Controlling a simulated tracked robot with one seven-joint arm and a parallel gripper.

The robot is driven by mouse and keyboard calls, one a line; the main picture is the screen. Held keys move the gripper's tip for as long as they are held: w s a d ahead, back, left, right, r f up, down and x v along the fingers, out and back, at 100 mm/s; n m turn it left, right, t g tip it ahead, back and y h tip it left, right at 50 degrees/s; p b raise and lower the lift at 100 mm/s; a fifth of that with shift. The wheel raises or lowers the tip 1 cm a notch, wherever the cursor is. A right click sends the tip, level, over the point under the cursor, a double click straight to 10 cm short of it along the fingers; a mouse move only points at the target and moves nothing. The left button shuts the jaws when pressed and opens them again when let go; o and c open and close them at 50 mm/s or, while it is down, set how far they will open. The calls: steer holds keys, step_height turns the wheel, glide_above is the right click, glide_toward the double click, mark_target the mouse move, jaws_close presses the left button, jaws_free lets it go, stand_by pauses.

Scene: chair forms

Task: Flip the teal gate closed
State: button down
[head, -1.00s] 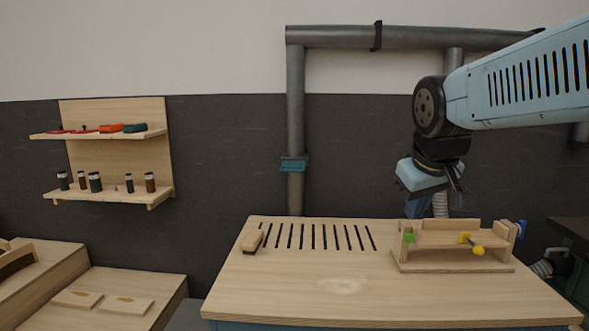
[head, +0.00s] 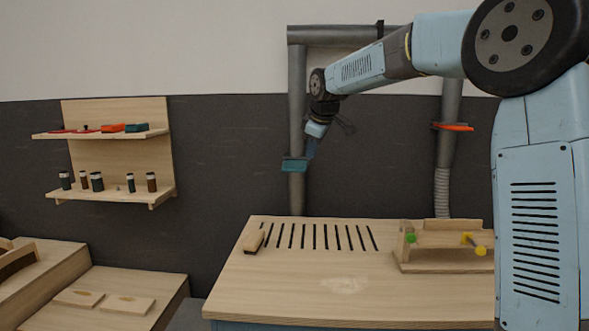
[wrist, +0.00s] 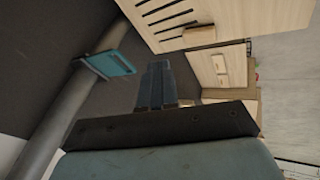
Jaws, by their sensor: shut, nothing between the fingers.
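The teal gate (head: 294,164) is a flat plate on the left vertical grey duct (head: 296,110). It sticks out across the front of the duct, in the lower part above the table. In the wrist view the teal gate (wrist: 112,63) lies left of my gripper, with a gap between them. My gripper (head: 311,157) points down just right of the teal gate in the head view. My gripper (wrist: 157,65) shows its blue fingers together and empty in the wrist view. Whether it touches the gate's edge cannot be told from the head view.
An orange gate (head: 454,127) sits on the right duct (head: 447,155). Below stands a slotted wooden table (head: 290,285) with a brush (head: 254,240) and a wooden jig (head: 440,266). A wall shelf (head: 115,193) with small jars hangs at left.

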steer(key=w+a+f+n+y, duration=0.1)
steer(key=w+a+n, duration=0.1)
steer(key=w, duration=0.7)
steer(key=shift+w+a+y, duration=0.2)
steer(key=shift+a+y, duration=0.2)
steer(key=shift+a, duration=0.1)
steer(key=shift+f, duration=0.2)
steer(key=w+a+f, duration=0.3)
steer(key=w+f, duration=0.5)
steer(key=f, duration=0.1)
steer(key=shift+w+a, duration=0.15)
